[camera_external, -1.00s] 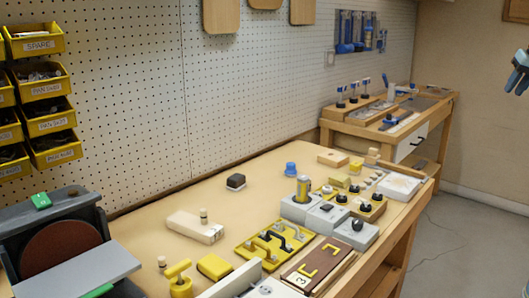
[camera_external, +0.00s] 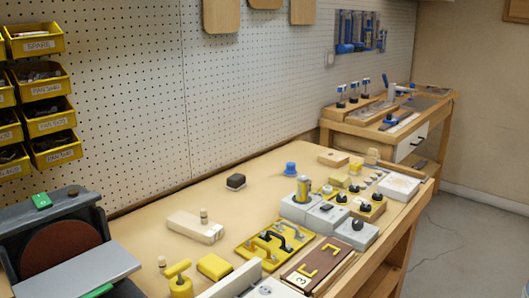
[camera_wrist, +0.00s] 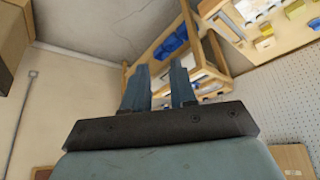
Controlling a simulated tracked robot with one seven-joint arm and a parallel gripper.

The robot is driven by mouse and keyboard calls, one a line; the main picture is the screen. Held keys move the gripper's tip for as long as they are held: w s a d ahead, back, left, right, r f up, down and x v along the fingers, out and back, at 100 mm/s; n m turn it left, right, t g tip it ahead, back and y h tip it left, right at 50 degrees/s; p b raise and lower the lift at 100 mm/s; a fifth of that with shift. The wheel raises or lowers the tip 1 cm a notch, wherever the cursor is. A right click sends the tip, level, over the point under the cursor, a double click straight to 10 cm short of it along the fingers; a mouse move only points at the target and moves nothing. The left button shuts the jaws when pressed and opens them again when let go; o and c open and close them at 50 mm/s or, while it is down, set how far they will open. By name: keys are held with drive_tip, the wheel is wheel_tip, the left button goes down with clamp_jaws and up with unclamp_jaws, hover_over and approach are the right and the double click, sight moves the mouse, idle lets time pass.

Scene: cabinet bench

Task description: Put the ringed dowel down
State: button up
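A short wooden dowel with a dark ring (camera_external: 204,215) stands upright in or on a pale wooden block (camera_external: 193,226) on the bench; I cannot tell how deep it sits.
The bench top (camera_external: 150,234) is bare around the block's left side. A yellow block (camera_external: 214,266), a yellow tray with dark handles (camera_external: 268,246) and grey switch boxes (camera_external: 355,233) crowd the right. A grey sander-like machine (camera_external: 60,240) stands at left.

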drive_tip(key=w+a+r+n+g, duration=0.2)
drive_tip(key=w+a+r+n, duration=0.2)
drive_tip(key=w+a+n, duration=0.65)
drive_tip(key=w+a+f+n, duration=0.2)
drive_tip(key=w+a+n, duration=0.1)
drive_tip(key=w+a, duration=0.55)
drive_tip(key=w+a+f+n, duration=0.1)
drive_tip(key=w+a+n, duration=0.2)
drive_tip(key=w+a, duration=0.55)
drive_tip(key=s+a+f+n+h, duration=0.1)
drive_tip(key=a+f+n, duration=0.3)
drive_tip(key=a, duration=0.7)
drive_tip(key=s+a+f+n+h, duration=0.15)
drive_tip(key=a+f, duration=0.35)
drive_tip(key=a, duration=0.7)
drive_tip(key=s+a+f+n, duration=0.4)
drive_tip(key=a+f, duration=0.3)
drive_tip(key=a, duration=0.2)
drive_tip(key=s+a+f+n, duration=0.3)
drive_tip(key=a+f, duration=0.4)
drive_tip(key=a, duration=0.2)
drive_tip(key=x, duration=1.3)
drive_tip(key=shift+s+d+f, duration=0.1)
drive_tip(key=shift+d+f, duration=0.1)
drive_tip(key=shift+d, duration=0.1)
